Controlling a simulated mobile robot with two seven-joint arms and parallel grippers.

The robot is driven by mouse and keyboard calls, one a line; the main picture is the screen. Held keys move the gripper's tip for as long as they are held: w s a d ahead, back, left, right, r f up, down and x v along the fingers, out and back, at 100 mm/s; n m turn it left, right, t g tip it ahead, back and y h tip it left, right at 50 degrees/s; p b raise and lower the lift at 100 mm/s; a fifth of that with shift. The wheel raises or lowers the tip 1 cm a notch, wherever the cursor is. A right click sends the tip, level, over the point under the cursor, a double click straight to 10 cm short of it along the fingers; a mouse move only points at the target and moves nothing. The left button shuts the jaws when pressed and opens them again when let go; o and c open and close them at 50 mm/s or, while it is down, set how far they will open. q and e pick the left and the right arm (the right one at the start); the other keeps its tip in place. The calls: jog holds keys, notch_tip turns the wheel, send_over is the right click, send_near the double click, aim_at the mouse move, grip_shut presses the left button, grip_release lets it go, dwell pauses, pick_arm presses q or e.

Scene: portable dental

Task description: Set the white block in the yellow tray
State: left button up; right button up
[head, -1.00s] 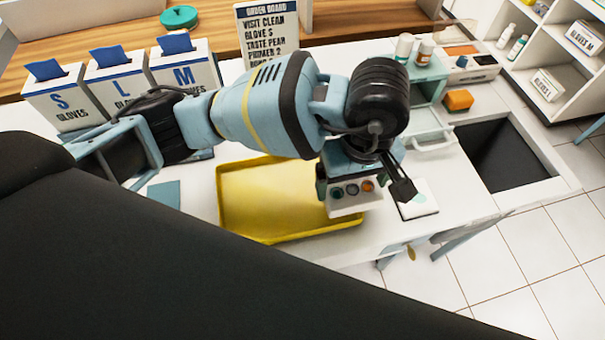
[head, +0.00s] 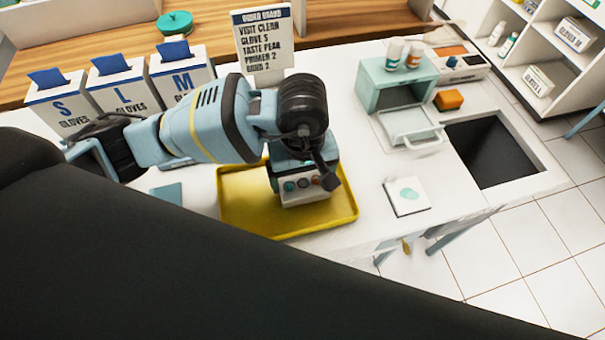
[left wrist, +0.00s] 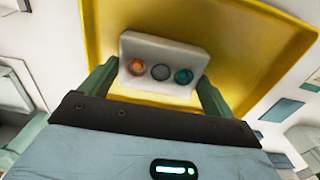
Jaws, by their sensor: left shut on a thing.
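The white block (head: 304,198) has a row of three round inserts, orange, dark grey-blue and teal; it also shows in the left wrist view (left wrist: 163,88). My left gripper (left wrist: 160,85) is shut on it, one green finger at each end. The block is over the yellow tray (head: 240,215), inside its outline in both views. Whether its underside touches the tray floor I cannot tell. The tray lies on the white counter, and its bare yellow floor shows around the block in the left wrist view (left wrist: 250,50). My right gripper is not in view.
Three glove boxes (head: 120,85) and an order board (head: 262,45) stand behind the tray. To the right are a white pad with a teal mark (head: 407,196), a pale green open cabinet (head: 385,95), an orange block (head: 448,100) and a dark opening (head: 490,150).

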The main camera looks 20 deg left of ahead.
aim_at(303, 185)
pick_arm(q)
jog(key=shift+f, duration=0.15)
jog(key=shift+f, duration=0.1)
jog(key=shift+f, duration=0.15)
jog(key=o, duration=0.9)
jog(key=shift+o, duration=0.2)
notch_tip(303, 185, up, 12)
jog(key=shift+r, duration=0.25)
jog(key=shift+s+f, duration=0.1)
